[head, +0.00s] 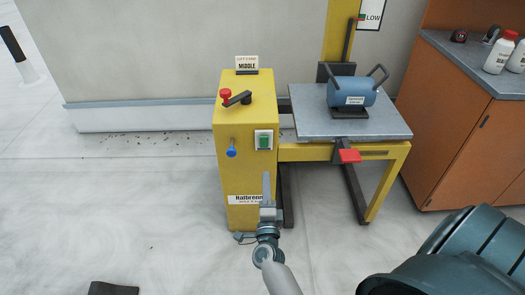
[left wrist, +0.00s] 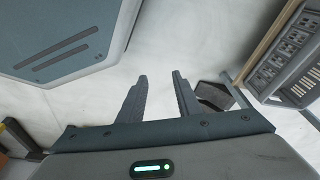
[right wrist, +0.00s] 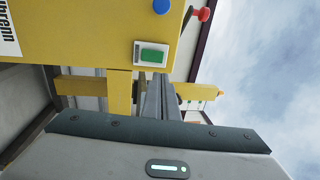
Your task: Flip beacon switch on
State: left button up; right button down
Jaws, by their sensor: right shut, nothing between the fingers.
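A green rocker switch (head: 264,142) sits in a white plate on the front of the yellow cabinet (head: 241,175); I cannot read a label marking it as the beacon switch. It also shows in the right wrist view (right wrist: 153,55). My right gripper (head: 266,174) is shut and empty, its fingers pointing up just below the switch in the head view. In the right wrist view its fingertips (right wrist: 160,77) lie close to the plate's edge; I cannot tell whether they touch. My left gripper (left wrist: 160,76) is open and empty over pale floor, outside the head view.
The cabinet carries a blue knob (head: 231,151), a red knob (head: 226,95) and a black lever (head: 238,98). To its right, a grey-topped table (head: 390,123) holds a blue cylinder (head: 352,91), with a red handle (head: 349,156) below. An orange counter (head: 470,135) stands farther right. Floor left is mostly clear.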

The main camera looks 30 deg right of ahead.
aim_at(264, 139)
jog(key=shift+w, duration=0.1)
